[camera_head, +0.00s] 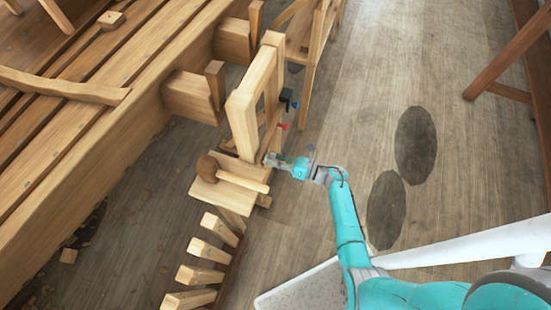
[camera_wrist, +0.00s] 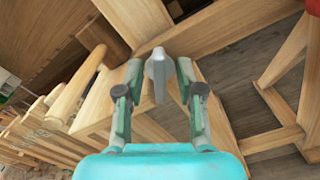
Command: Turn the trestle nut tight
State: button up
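The trestle (camera_head: 243,120) is a pale wooden frame left of my arm in the head view. In the wrist view a grey nut (camera_wrist: 158,75), with a flat upright grip, stands out in front of the trestle's timber (camera_wrist: 225,28). My gripper (camera_wrist: 160,66) is open, with one finger on each side of the nut. Gaps show between the fingers and the nut, and I cannot tell whether either touches it. In the head view my gripper (camera_head: 272,159) is at the trestle's lower right side, and the nut is too small to make out there.
A wooden mallet (camera_head: 240,176) lies on a board beside the trestle. Small red (camera_head: 282,126) and dark blue (camera_head: 287,99) parts stick out from the frame just above my gripper. Several wooden pegs (camera_head: 208,250) stand below.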

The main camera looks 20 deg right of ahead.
grip_shut()
jog(key=shift+w+d+m, duration=0.1)
jog(key=shift+m, duration=4.2)
grip_release()
jog(key=shift+f, duration=0.1)
